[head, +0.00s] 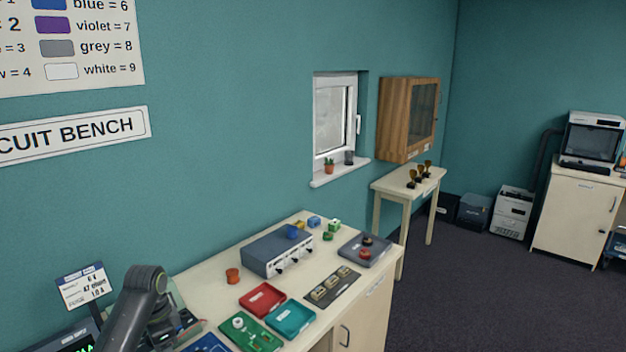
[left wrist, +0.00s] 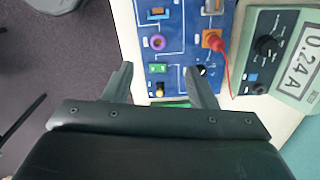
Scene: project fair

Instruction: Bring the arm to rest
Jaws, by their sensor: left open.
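My left arm (head: 140,305) comes in at the lower left of the head view, bent, and its gripper is hidden there below the picture edge. In the left wrist view my left gripper (left wrist: 160,82) is open, with its two fingers apart and nothing between them. Its fingertips are over the near edge of a blue circuit board (left wrist: 180,35), which carries several coloured parts. I cannot tell the height above the board. My right gripper is in neither view.
A meter (left wrist: 295,60) reading 0.24 A stands beside the board, with a red lead (left wrist: 222,70) plugged in the board. The bench (head: 215,285) also holds a red tray (head: 262,299), a teal tray (head: 290,318) and a grey power box (head: 277,251). Open floor (head: 470,290) lies right of the bench.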

